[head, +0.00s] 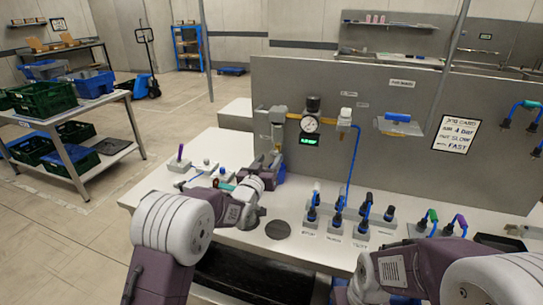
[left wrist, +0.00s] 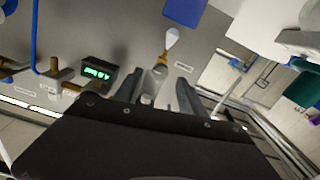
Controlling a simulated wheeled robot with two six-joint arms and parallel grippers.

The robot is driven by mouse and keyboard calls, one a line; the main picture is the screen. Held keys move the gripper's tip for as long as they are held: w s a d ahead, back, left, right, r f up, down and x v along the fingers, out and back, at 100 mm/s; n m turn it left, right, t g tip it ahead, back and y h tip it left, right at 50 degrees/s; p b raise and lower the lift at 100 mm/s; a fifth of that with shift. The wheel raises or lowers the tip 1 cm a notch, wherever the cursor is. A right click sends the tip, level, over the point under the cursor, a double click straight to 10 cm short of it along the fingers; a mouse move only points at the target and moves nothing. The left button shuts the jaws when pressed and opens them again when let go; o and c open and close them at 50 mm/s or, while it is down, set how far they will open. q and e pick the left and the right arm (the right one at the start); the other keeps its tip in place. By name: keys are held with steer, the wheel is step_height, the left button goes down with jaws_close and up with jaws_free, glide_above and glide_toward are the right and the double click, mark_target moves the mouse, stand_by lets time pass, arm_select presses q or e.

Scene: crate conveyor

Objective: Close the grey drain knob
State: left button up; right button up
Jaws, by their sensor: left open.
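The filter unit (head: 279,118) hangs on the left end of the grey panel, joined by a brass pipe to a round gauge. My left gripper (head: 273,163) is just below it, in front of the panel, and hides its lower end in the head view. Whether the knob is open or shut cannot be told. My right gripper is out of view.
The gauge (head: 310,125) and a green-lit display (head: 308,141) sit right of the filter. A blue container (head: 280,173) stands below it. Several fittings with blue tubes (head: 338,207) stand on the white bench (head: 235,240). A round dark disc (head: 278,230) lies in front.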

mark_target(274, 153)
arm_select(q)
steer(key=shift+x, duration=1.35)
steer(key=shift+c, duration=0.3)
jaws_close()
